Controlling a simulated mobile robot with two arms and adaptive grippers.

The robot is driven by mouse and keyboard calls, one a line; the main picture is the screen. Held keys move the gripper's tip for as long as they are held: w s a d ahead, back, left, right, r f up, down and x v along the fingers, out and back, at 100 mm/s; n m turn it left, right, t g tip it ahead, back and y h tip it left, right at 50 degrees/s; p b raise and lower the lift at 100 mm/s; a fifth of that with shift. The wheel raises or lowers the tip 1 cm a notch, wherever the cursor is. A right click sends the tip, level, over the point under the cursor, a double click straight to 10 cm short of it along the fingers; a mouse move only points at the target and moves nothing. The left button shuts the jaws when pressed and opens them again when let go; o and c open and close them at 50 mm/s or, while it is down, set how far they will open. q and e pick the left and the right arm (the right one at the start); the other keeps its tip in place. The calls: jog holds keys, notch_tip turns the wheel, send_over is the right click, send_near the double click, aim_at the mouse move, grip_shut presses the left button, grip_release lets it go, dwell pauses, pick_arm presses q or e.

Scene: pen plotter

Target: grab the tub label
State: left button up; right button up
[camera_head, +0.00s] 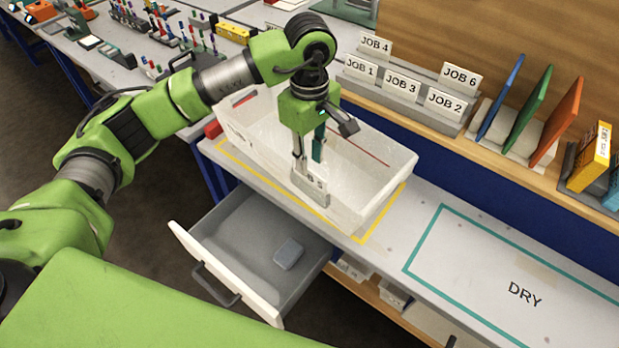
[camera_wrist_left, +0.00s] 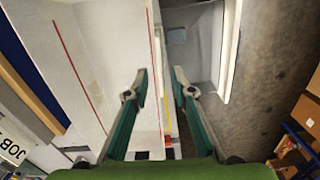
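The white tub (camera_head: 385,165) stands inside a yellow outline on the bench. I cannot tell whether a finger touches the label. My right gripper is not in view.
An open drawer (camera_head: 225,250) with a small grey block (camera_head: 288,254) juts out below the tub. A rack of job cards (camera_head: 402,86) stands behind. Coloured panels (camera_head: 530,110) stand at the right. The teal DRY outline (camera_head: 480,275) encloses clear bench.

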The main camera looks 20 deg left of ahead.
aim_at(310, 170)
pick_arm(q)
notch_tip(310, 170, down, 4)
jog(key=shift+r+p, duration=0.2)
jog(key=shift+p, duration=0.75)
jog(key=shift+f, duration=0.55)
grip_shut()
jog(key=shift+r, duration=0.1)
